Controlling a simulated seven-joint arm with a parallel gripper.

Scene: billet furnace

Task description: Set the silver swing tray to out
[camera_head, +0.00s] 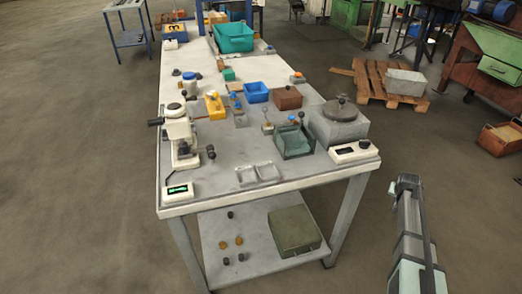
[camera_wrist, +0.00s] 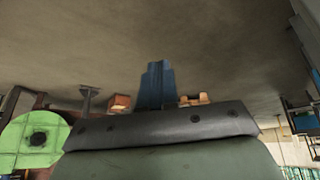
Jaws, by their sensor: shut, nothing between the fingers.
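A small silver tray (camera_head: 258,174) with two shallow compartments lies near the front of the grey workbench, left of centre; it looks like the swing tray. Whether it is swung in or out I cannot tell. My gripper shows in the wrist view (camera_wrist: 156,68) as blue-grey fingers closed together, with nothing between them. In the head view my arm (camera_head: 411,225) stands off the bench's right front corner, well apart from the tray. The tray cannot be made out in the wrist view.
On the workbench (camera_head: 225,195), a white microscope-like device (camera_head: 180,140) stands left of the tray, a green open box (camera_head: 294,143) behind it, and a grey block with a round lid (camera_head: 338,125) and a white control box (camera_head: 354,151) to the right. Floor around my arm is clear.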

